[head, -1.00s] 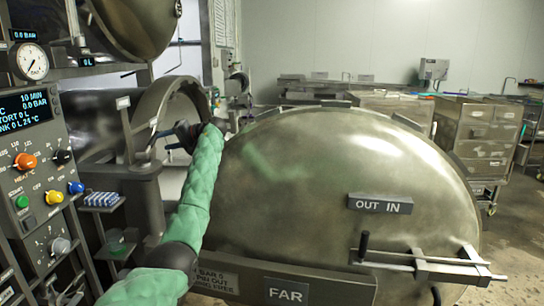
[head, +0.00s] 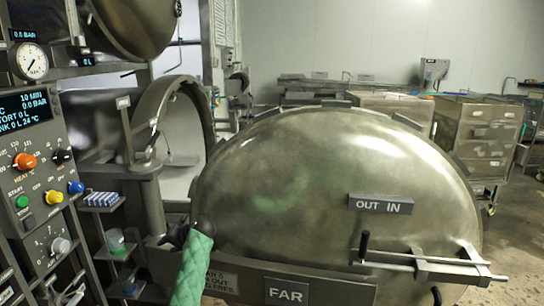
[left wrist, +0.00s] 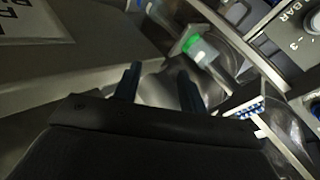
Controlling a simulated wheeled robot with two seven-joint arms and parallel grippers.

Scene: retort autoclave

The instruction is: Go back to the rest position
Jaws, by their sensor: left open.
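My left arm comes up from the bottom of the head view in a green quilted sleeve. My left gripper (head: 173,238) is low, at the left edge of the big domed door (head: 300,190), partly hidden by its own wrist. In the left wrist view the left gripper (left wrist: 158,76) shows two dark fingers standing apart with nothing held between them. My right gripper is in neither view.
The control panel (head: 38,165) with knobs stands at the left. Beside it, small shelves hold a blue-and-white striped item (head: 101,198) and a green-bottomed cup (head: 116,240). The open round hatch (head: 203,115) is behind. Metal carts (head: 480,130) stand at the back right.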

